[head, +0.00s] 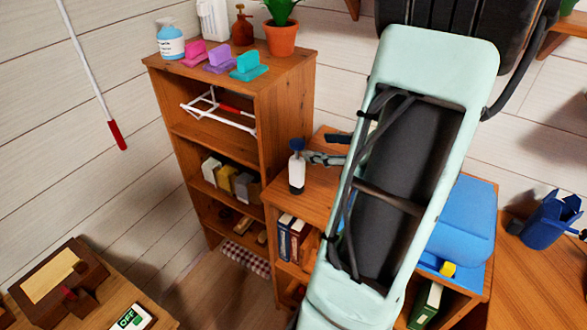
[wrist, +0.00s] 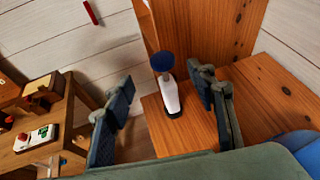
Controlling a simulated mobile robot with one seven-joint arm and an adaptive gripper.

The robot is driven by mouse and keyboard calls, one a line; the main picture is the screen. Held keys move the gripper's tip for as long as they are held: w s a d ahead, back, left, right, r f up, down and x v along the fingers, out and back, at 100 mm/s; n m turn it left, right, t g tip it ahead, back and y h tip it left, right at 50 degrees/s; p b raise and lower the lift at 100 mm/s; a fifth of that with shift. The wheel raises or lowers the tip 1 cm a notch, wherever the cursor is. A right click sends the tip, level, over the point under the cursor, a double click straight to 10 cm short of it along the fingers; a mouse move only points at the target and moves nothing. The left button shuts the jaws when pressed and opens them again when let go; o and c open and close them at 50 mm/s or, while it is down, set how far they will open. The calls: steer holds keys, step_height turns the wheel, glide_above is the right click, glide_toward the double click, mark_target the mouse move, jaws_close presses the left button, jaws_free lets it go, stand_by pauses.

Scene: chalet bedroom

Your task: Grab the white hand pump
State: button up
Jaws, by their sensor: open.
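The white hand pump (head: 297,174) has a white body, a dark blue round top and a dark base. It stands upright on a low wooden cabinet (head: 315,195), close to the tall shelf. In the wrist view the pump (wrist: 171,98) shows ahead of my gripper (wrist: 164,92), between the two spread fingers in the picture. In the head view my gripper (head: 330,148) is just right of the pump. The gripper is open and appears empty; I see no finger touching the pump. My arm hides part of the cabinet.
The tall wooden shelf (head: 284,110) rises behind the pump, with bottles, coloured blocks and a potted plant (head: 281,32) on top. A blue bin (head: 462,225) stands right of my arm. A table (head: 95,300) with a wooden box is at lower left.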

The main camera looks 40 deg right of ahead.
mark_target(303, 144)
steer(key=shift+m, duration=0.6)
steer(key=x, duration=0.4)
steer(key=shift+w+d+f+p, duration=0.1)
steer(key=shift+d+f+p, duration=0.15)
steer(key=shift+f+p, duration=0.05)
steer(key=shift+p+x, duration=0.6)
steer(key=shift+x, duration=2.1)
steer(key=shift+a+r, duration=0.1)
steer(key=shift+c, duration=0.4)
jaws_close()
